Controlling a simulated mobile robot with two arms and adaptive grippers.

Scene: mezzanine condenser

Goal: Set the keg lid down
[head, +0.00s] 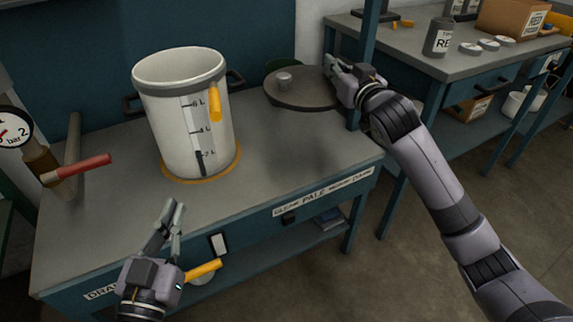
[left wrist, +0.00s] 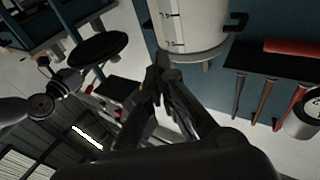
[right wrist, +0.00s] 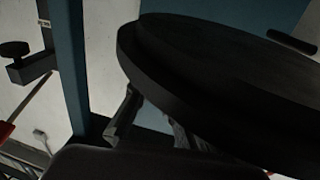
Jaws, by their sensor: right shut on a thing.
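The keg lid, a dark round disc (head: 303,97) with a small grey knob, is held level above the back right of the bench. A soft shadow lies on the bench below it. My right gripper (head: 338,78) is shut on its right edge; the lid's dark underside (right wrist: 225,75) fills much of the right wrist view. The lid also shows in the left wrist view (left wrist: 98,49). The white keg (head: 184,118) stands upright and open-topped on the bench, to the lid's left. My left gripper (head: 175,210) is empty, its fingertips together at the bench's front edge.
The grey bench top (head: 290,165) is clear right of the keg. A red-handled tool (head: 80,167) and a pressure gauge (head: 14,129) are at left. A blue post (head: 366,40) stands beside my right gripper. A second bench (head: 420,65) holds tins and a box.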

